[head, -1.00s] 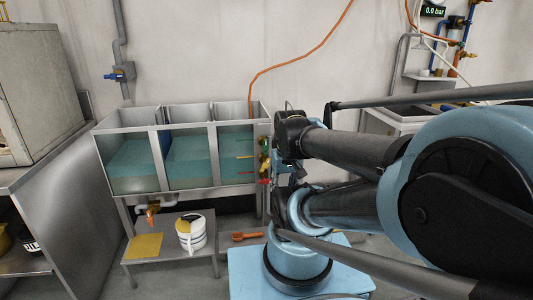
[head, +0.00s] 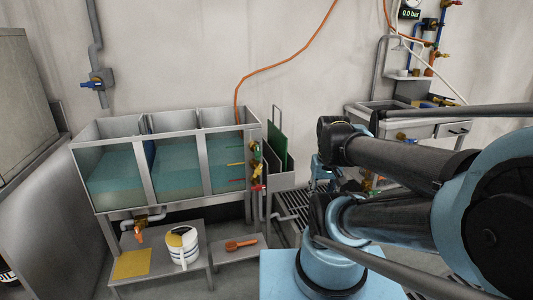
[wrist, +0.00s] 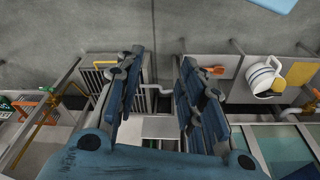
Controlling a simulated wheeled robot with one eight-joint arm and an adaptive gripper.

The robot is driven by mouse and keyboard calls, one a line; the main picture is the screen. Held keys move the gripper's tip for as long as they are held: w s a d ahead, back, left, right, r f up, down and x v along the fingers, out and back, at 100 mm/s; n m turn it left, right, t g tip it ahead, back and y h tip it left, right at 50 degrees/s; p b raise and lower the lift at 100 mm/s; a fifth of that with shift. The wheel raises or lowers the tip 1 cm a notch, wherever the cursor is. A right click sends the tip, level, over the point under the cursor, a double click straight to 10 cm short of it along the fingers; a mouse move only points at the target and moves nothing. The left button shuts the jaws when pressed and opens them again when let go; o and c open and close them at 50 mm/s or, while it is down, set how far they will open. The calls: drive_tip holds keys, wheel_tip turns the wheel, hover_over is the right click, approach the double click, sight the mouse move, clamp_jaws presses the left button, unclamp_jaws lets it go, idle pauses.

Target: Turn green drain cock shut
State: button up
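Small cocks sit in a column on the right end of the water tank (head: 146,172) in the head view. The upper one, the green cock (head: 256,149), shows small, with yellow and red (head: 258,187) ones below it. Whether its handle is turned open or shut is too small to tell. My gripper (head: 322,172) is to the right of these cocks, apart from them and partly hidden by my arm. In the wrist view my gripper (wrist: 161,62) has its fingers wide apart with nothing between them.
A grey container with a green panel (head: 278,147) stands between the tank and my arm. Below the tank are a brass cock with an orange handle (head: 140,232) and a white mug (head: 183,247) on a low bench. A sink (head: 385,112) stands at right.

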drive_tip(key=shift+d, duration=0.1)
wheel_tip(320, 180, up, 17)
drive_tip(key=n+g, duration=0.2)
drive_tip(key=n, duration=0.3)
hover_over(258, 152)
drive_tip(key=w, duration=0.1)
wheel_tip(258, 152, down, 17)
drive_tip(key=shift+r, duration=0.2)
drive_tip(key=shift+c, duration=0.6)
clamp_jaws()
